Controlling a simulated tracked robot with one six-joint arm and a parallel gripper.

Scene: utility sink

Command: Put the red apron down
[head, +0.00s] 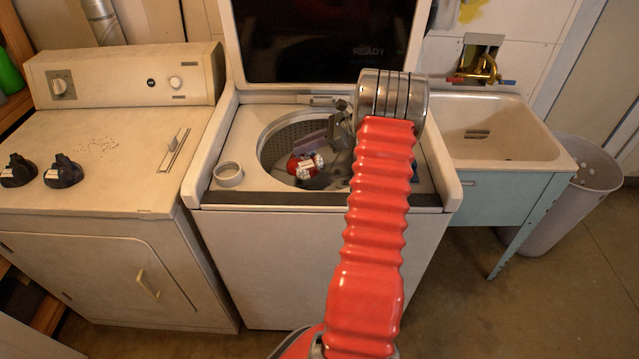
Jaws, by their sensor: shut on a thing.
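The red apron (305,166) shows as a small crumpled red and white bundle in the round opening of the top-loading washer (270,222). My gripper (335,143) is over the right part of that opening, just above and to the right of the bundle. It is shut on the apron, though the contact itself is too small and dark to make out. My wrist and red arm hide the right side of the opening. Whether the bundle touches the drum (287,133) below it, I cannot tell.
The washer's lid (322,35) stands open behind the drum. A white ring-shaped cup (228,174) sits on the washer's front left deck. A dryer (105,165) stands left; a utility sink (490,130) with brass tap and a grey bin (575,195) stand right.

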